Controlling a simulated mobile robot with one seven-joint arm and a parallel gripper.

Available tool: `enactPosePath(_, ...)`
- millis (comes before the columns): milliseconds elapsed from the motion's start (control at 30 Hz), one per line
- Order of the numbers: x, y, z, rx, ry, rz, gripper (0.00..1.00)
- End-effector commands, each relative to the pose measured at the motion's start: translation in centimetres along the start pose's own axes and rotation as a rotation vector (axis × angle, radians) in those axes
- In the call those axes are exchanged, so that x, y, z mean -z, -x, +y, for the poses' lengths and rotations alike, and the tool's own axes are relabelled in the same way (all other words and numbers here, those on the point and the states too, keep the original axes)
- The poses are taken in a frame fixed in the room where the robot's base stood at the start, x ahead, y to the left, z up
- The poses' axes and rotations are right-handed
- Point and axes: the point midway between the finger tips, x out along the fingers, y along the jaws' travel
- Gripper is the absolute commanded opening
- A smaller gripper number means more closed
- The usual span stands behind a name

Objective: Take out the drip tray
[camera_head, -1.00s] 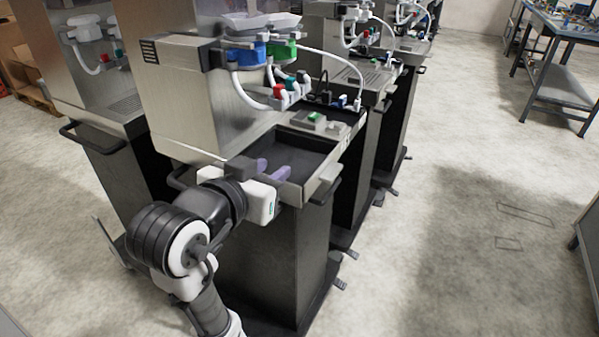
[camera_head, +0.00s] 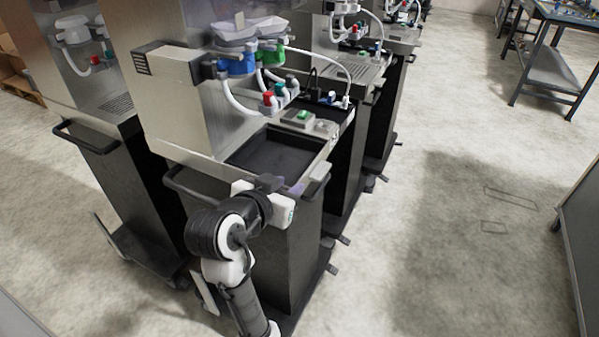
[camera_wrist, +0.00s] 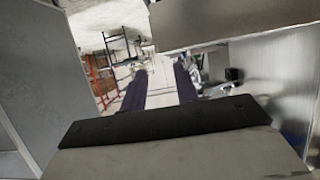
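The near dispenser (camera_head: 187,110) has a dark, shallow rectangular basin (camera_head: 275,152) in its top, below the blue and green valves. I cannot tell whether this is the drip tray or the bare recess for it. No grate shows over it. My gripper (camera_head: 289,186) is at the front edge of the dispenser's top, towards its right corner. Its two purple fingers are apart in the wrist view (camera_wrist: 160,88), with nothing seen between them. My wrist partly hides the front edge and handle.
A black handle (camera_head: 185,184) sticks out at the dispenser's front left. Another dispenser (camera_head: 100,150) stands close on the left, and more stand in a row behind. The floor (camera_head: 430,200) on the right is clear up to a workbench (camera_head: 550,50).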

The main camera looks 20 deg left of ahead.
Motion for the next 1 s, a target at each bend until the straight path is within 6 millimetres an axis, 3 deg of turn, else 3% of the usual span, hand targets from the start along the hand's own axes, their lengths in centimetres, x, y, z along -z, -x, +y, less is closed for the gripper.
enactPosePath(100, 0.0, -2.4, 0.1, -0.004, 0.002, -0.003, 0.3)
enactPosePath(333, 0.0, -5.6, 0.0, -0.001, 0.001, -0.002, 0.3)
enactPosePath(767, 0.0, -6.8, 0.0, 0.001, 0.0, -0.001, 0.3)
enactPosePath(1000, 0.0, -6.8, 0.0, 0.001, 0.0, 0.0, 0.03)
